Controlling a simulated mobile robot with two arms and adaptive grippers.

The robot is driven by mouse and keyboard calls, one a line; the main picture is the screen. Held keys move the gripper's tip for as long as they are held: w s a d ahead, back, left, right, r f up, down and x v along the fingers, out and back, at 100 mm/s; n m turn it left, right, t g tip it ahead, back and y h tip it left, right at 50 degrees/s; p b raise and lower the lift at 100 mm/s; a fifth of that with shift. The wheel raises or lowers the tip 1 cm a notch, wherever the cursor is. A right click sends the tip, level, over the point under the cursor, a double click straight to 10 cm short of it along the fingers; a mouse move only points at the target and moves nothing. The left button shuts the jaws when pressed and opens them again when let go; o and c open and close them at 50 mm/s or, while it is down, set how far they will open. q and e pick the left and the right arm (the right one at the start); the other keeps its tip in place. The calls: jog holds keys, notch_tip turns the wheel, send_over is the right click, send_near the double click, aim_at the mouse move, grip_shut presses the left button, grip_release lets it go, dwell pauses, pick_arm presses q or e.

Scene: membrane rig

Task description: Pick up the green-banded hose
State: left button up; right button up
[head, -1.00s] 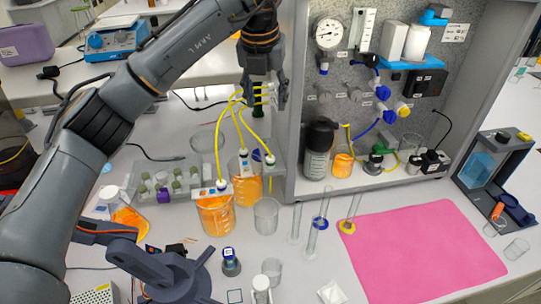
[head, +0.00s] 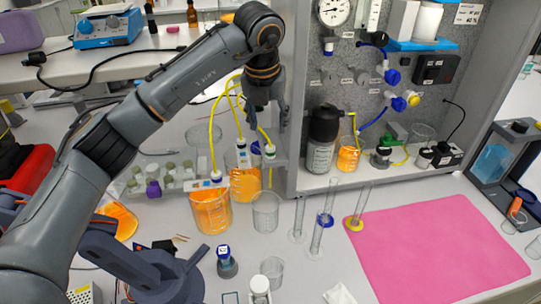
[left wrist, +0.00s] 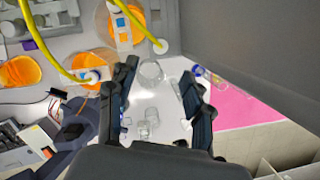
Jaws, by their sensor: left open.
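Several yellow hoses rise from the orange-filled beakers and arch together below my left arm. One yellow hose (head: 212,133) comes down to the front orange beaker (head: 211,212), and another (head: 236,122) to the orange beaker behind it (head: 245,182). A third (head: 265,133) ends at the right with a white tip and a small greenish patch beside it; I cannot tell for sure which hose has the green band. My left gripper (head: 267,118) is open and empty beside the hose arches. In the left wrist view its fingers (left wrist: 160,72) are apart, with yellow hoses (left wrist: 140,25) beyond them.
The grey rig panel (head: 300,90) stands close to the right of my left gripper. An empty beaker (head: 266,212) and thin glass cylinders (head: 298,220) stand below. A vial rack (head: 150,180) is at left. The pink mat (head: 440,245) is bare.

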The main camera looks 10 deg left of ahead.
pick_arm(q)
jog(key=p, duration=0.1)
send_over(270, 148)
jog(key=s, duration=0.2)
jog(key=x, duration=0.4)
jog(key=shift+s+f, duration=0.15)
jog(key=shift+s, duration=0.2)
jog(key=p+x, duration=0.1)
jog(key=x, duration=0.3)
jog(key=shift+f+p, duration=0.15)
jog(key=shift+p, duration=0.15)
jog(key=shift+w+f, duration=0.2)
jog(key=shift+f, duration=0.3)
jog(key=c, duration=1)
